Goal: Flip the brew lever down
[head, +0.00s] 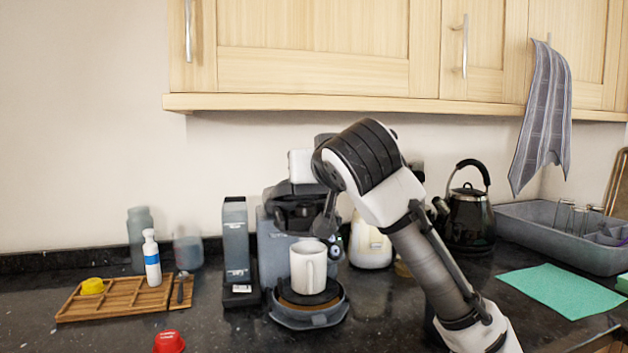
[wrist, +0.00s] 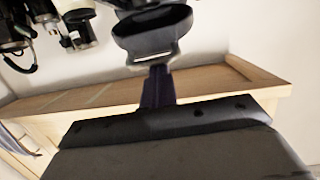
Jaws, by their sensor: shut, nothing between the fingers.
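The grey coffee machine (head: 272,243) stands on the counter in the middle of the head view. A white mug (head: 309,268) sits upright on its round base. My arm reaches in from the right, and my gripper (head: 326,224) points down at the front of the machine's dark head, just above and right of the mug. It is shut and empty. My arm and gripper cover part of the machine, and I cannot make out the brew lever for certain or whether I touch it. The wrist view shows large dark parts close up that I cannot identify surely.
Left are a wooden tray (head: 117,301) with a white bottle (head: 152,262), a grey grinder-like unit (head: 236,245) and a red pod (head: 169,342). Right are a black kettle (head: 469,220), a green cloth (head: 562,291) and a sink tray (head: 530,222). Wooden cabinets (head: 315,70) hang above.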

